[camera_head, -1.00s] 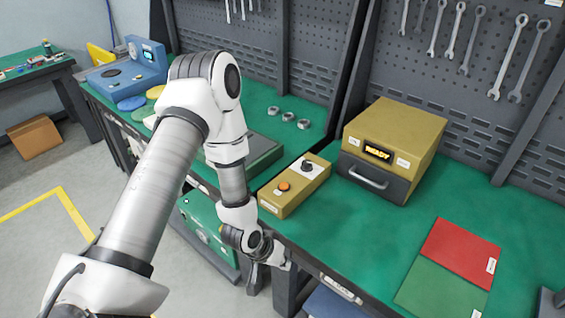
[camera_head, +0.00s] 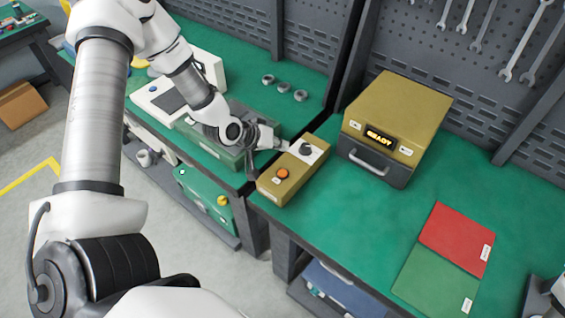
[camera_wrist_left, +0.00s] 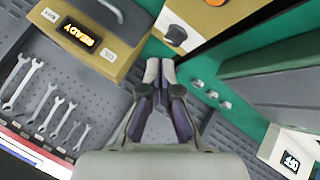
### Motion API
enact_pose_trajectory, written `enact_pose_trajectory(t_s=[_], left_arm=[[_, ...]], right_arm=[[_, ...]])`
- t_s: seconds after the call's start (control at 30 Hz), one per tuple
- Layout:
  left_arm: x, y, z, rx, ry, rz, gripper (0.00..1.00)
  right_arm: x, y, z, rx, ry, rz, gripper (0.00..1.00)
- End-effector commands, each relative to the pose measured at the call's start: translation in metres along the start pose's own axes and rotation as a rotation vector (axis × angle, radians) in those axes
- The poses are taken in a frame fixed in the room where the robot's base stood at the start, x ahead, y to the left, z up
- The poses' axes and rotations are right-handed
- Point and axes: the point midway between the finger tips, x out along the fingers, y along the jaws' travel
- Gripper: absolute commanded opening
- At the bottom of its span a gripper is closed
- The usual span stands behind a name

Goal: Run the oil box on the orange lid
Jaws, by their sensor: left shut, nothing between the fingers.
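The yellow oil box (camera_head: 398,105) stands at the back of the green bench, its display reading READY and its dark front drawer with a handle shut. A yellow control box (camera_head: 292,172) with an orange button and a black knob sits left of it. My left gripper (camera_head: 280,145) is shut and empty beside the knob end of the control box. In the left wrist view the closed fingertips (camera_wrist_left: 159,70) are just below the black knob (camera_wrist_left: 175,36); I cannot tell whether they touch anything. I cannot make out the orange lid; my left arm covers much of the left bench.
Several metal rings (camera_head: 284,87) lie on the bench behind the left gripper. A red panel (camera_head: 457,238) and a green panel (camera_head: 432,280) lie at the right. Wrenches hang on the back board. The bench in front of the oil box is clear.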

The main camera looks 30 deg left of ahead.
Motion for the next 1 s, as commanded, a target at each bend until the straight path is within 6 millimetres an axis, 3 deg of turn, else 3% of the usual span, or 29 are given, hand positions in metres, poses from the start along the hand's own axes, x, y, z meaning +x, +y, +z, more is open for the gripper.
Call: enact_pose_trajectory(t_s=[0.27,0.73,1.0], left_arm=[[0.010,-0.007,0.007,0.000,-0.001,-0.001,0.00],[0.057,-0.041,0.042,0.000,-0.001,-0.001,0.00],[0.062,-0.045,0.045,0.000,0.000,-0.001,0.00]], right_arm=[[0.012,0.000,0.000,0.000,0.000,0.000,0.40],[0.070,0.001,0.000,0.000,0.000,0.000,0.40],[0.077,0.001,0.000,0.000,0.000,0.000,0.40]])
